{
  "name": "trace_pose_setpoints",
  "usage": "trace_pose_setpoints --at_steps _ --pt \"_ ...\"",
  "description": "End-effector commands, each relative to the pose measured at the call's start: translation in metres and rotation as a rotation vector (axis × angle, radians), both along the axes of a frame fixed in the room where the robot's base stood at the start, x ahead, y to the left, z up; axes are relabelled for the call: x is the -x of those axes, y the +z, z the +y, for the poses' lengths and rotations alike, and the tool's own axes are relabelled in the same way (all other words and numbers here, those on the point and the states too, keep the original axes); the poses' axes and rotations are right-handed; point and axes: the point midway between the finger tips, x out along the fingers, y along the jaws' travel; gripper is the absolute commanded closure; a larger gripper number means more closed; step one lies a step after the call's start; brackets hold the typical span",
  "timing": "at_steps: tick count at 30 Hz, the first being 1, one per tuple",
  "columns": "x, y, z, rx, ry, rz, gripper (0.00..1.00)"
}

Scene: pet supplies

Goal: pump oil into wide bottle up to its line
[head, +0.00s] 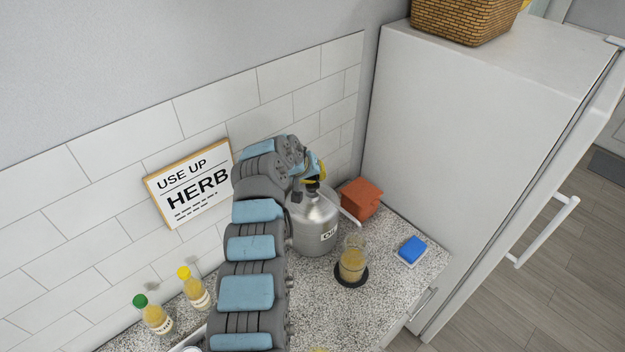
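A metal oil can (316,232) with a partly visible label stands on the speckled counter, with a dark pump neck and a pale spout (343,207) pointing down to the right. A wide clear bottle (352,264) stands just in front and to the right of the can on a black round coaster (342,281). It holds yellowish-brown liquid; I cannot make out its line or the exact level. My gripper (316,172) is above the can at the pump top. My arm partly hides it, so I cannot tell whether its fingers are open or touching the pump.
An orange-red box (361,198) stands behind the can, beside the white fridge (465,140). A blue sponge (412,249) lies on a small dish at right. Green-capped (155,318) and yellow-capped (196,290) bottles stand at left. A sign (190,183) is by the tiled wall.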

Motion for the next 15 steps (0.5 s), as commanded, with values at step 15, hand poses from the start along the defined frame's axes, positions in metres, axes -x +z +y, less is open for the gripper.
trace_pose_setpoints --at_steps 15 --pt "0.002 0.022 -0.001 0.001 0.000 0.003 1.00"
